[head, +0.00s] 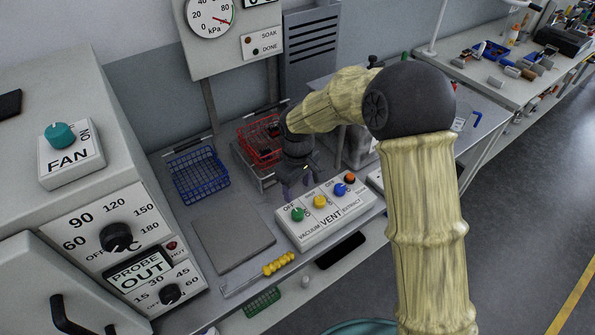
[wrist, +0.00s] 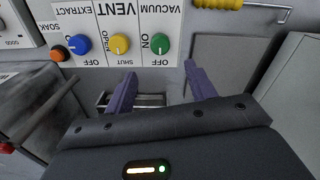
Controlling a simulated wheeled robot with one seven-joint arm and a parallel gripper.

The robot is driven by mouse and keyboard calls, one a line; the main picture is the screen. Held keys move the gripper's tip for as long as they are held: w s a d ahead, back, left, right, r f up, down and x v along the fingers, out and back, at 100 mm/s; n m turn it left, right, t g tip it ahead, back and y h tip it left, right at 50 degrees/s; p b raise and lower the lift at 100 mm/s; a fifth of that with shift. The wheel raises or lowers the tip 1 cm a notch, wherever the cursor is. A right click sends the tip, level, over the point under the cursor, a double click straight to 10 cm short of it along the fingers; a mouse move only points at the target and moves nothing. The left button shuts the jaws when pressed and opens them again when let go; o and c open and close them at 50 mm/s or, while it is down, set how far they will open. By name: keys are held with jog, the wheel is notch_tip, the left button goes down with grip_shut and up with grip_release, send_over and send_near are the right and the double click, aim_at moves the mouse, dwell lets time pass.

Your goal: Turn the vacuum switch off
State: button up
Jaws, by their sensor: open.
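The switch panel (head: 325,222) is a white sloped box on the bench, with a row of coloured knobs. The green vacuum knob (head: 297,214) is at its left end in the head view. In the wrist view the panel appears upside down, and the green knob (wrist: 160,43) sits between VACUUM and OFF, with ON beside it. I cannot tell which way its pointer faces. My gripper (head: 296,191) is open and empty, just behind and above the panel. In the wrist view my gripper's purple fingers (wrist: 160,70) are spread either side of the green knob's line, apart from it.
Yellow vent (wrist: 120,43), blue extract (wrist: 77,43) and orange soak (wrist: 57,54) knobs sit beside the green one. A red basket (head: 258,145) and a blue basket (head: 198,177) stand behind. A grey plate (head: 232,236) lies left of the panel.

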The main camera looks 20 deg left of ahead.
notch_tip(320, 180, up, 6)
jog(key=shift+r, duration=0.1)
dwell(0.5)
jog(key=s+d+m+t, duration=0.1)
jog(key=s+d+m, duration=0.3)
jog(key=d, duration=0.5)
jog(key=s+d+m, duration=0.4)
jog(key=d, duration=0.6)
jog(key=s+d+m+t, duration=0.1)
jog(key=s+d+m, duration=0.3)
jog(key=d, duration=0.6)
jog(key=shift+s+d+m+t, duration=0.15)
jog(key=shift+s+m+t, duration=0.15)
jog(key=shift+s, duration=0.2)
jog(key=shift+c, duration=0.3)
jog(key=c, duration=0.3)
jog(key=shift+d, duration=0.1)
jog(key=shift+c, duration=0.2)
